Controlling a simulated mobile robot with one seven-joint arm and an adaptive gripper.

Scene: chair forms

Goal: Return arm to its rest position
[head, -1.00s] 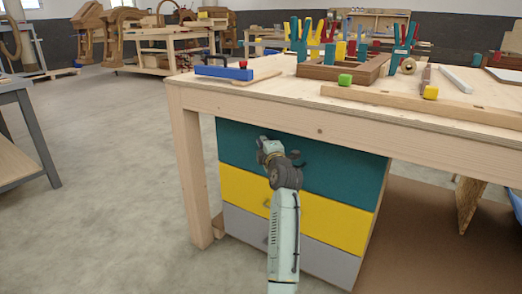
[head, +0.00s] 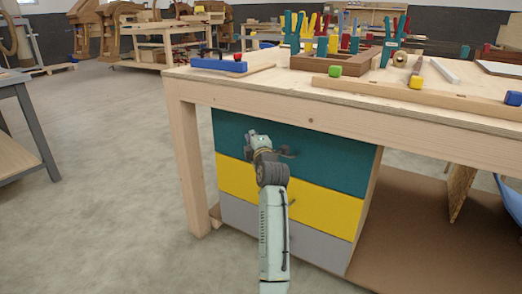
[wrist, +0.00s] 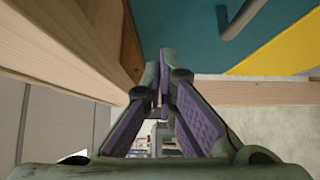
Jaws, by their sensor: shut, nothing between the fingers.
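My arm rises from the bottom of the head view in front of a drawer cabinet under the workbench. Its end overlaps the teal drawer (head: 330,160) in the picture. My gripper (wrist: 157,95) shows clearly in the wrist view, with its purple-padded fingers meeting at the tips and nothing between them. In that view the teal drawer (wrist: 285,30) and its grey handle (wrist: 243,20) are beyond the gripper at upper right. The fingertips look apart from the handle. The fingers are too small to make out in the head view.
The wooden workbench (head: 300,108) spans the right, with its leg (head: 187,160) left of the drawers. Yellow (head: 330,205) and grey (head: 318,248) drawers sit below the teal one. Clamps (head: 292,35) and blocks lie on top. Open floor (head: 105,180) is at left.

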